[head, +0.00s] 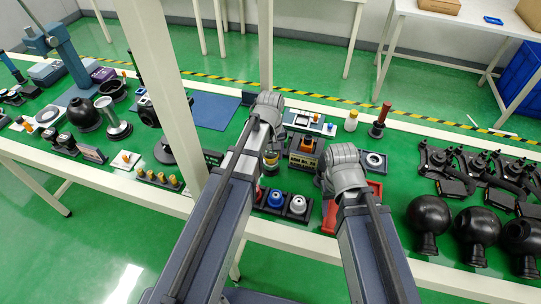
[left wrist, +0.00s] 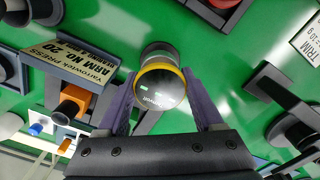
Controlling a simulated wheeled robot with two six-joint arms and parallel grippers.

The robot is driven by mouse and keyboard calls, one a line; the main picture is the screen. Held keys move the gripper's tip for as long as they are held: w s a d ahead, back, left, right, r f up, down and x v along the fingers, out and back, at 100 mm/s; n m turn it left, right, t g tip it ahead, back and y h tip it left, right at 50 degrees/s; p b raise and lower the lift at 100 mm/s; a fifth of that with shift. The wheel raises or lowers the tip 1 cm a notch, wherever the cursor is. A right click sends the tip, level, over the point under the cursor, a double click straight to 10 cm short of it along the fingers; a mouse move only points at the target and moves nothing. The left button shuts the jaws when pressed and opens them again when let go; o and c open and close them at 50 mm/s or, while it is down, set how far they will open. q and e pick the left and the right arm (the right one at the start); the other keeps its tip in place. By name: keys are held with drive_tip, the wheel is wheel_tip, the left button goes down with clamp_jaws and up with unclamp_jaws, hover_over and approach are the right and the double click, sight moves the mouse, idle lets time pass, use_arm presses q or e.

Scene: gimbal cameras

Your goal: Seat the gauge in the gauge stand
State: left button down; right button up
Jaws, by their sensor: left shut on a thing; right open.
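The gauge (left wrist: 158,92), round with a dark face and a yellow ring, sits between the two purple fingers of my left gripper (left wrist: 163,100) in the left wrist view. My left gripper is shut on it. In the head view a yellow-ringed round thing (head: 271,158), seemingly the gauge, shows just right of my left arm, whose fingers are hidden. I cannot tell for certain which thing is the gauge stand; the area under the gauge is hidden. My right gripper (head: 346,182) is open, with its fingers mostly hidden under the wrist.
A labelled box (head: 304,151) with an orange top stands between the arms. A rack with blue and white round parts (head: 277,200) is in front, and a red tray (head: 330,216) lies by my right arm. Black round flasks (head: 428,220) crowd the right. Small bare green patches lie between things.

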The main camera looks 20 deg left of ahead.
sight(270, 153)
use_arm(q)
drive_tip(key=shift+f+b, duration=0.55)
drive_tip(key=shift+f, duration=0.1)
use_arm(e)
drive_tip(key=shift+f, duration=0.65)
use_arm(q)
unclamp_jaws()
use_arm(e)
drive_tip(key=shift+r, duration=0.1)
use_arm(q)
drive_tip(key=shift+r, duration=0.1)
wheel_tip(270, 153, up, 8)
drive_tip(key=p, duration=0.8)
use_arm(e)
wheel_tip(270, 153, up, 8)
use_arm(q)
drive_tip(key=s+d+m+y, duration=0.1)
drive_tip(key=s+d+m, duration=0.9)
drive_tip(key=s, duration=0.4)
drive_tip(key=shift+s+d, duration=0.15)
drive_tip(key=shift+d, duration=0.1)
